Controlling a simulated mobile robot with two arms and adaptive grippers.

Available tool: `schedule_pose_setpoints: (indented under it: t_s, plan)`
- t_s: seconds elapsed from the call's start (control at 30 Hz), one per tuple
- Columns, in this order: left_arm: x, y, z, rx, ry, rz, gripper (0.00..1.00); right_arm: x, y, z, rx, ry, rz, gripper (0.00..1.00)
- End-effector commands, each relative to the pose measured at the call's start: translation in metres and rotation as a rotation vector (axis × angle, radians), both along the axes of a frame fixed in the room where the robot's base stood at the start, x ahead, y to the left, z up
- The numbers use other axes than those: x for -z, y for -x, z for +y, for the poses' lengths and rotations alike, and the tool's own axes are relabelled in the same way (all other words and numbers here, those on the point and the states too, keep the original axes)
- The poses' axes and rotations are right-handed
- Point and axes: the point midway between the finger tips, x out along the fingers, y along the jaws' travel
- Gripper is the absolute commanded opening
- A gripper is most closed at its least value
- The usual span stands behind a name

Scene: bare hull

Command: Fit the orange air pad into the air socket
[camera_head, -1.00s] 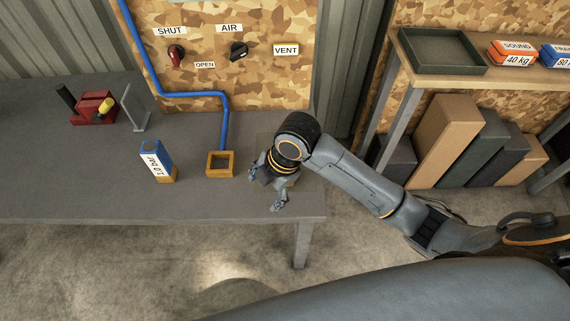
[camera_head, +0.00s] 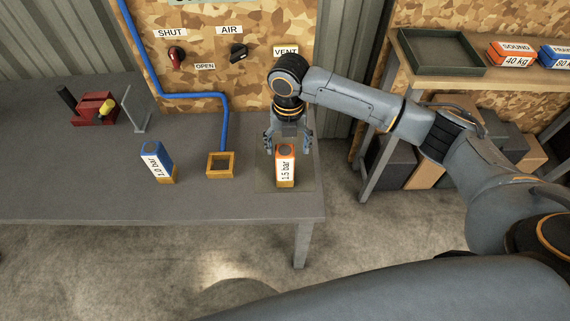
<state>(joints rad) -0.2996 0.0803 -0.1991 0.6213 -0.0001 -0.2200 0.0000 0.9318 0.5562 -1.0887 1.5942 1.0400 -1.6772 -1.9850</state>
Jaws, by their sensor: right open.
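The orange air pad (camera_head: 285,167), labelled 1.5 bar, stands upright near the right end of the grey table. My right gripper (camera_head: 287,147) is open at the pad's top, with its fingers spread to either side; I cannot tell whether they touch it. The air socket (camera_head: 220,164), a square orange-brown frame with a dark inside, sits on the table to the left of the pad. It looks empty, and a blue pipe (camera_head: 225,120) runs down to it. My left gripper is not in view.
A blue 1.0 bar pad (camera_head: 157,162) stands left of the socket. A red device (camera_head: 95,108) and a grey stand (camera_head: 137,112) are farther left. Behind rises a panel with SHUT, AIR and VENT labels. A shelf at right holds a green tray (camera_head: 440,52).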

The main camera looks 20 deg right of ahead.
Motion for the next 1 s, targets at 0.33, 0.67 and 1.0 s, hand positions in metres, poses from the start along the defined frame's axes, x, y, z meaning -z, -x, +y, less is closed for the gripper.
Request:
schedule_pose_setpoints:
  t_s: [0.33,0.67,1.0]
  plan:
    - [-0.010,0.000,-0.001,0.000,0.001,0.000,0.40,0.031,0.004,0.006,0.000,0.001,0.003,0.74]
    - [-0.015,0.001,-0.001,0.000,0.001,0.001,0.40,0.066,0.004,0.009,0.000,0.002,-0.002,0.74]
    - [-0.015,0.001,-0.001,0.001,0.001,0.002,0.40,0.066,0.004,0.009,0.000,0.001,-0.002,0.41]
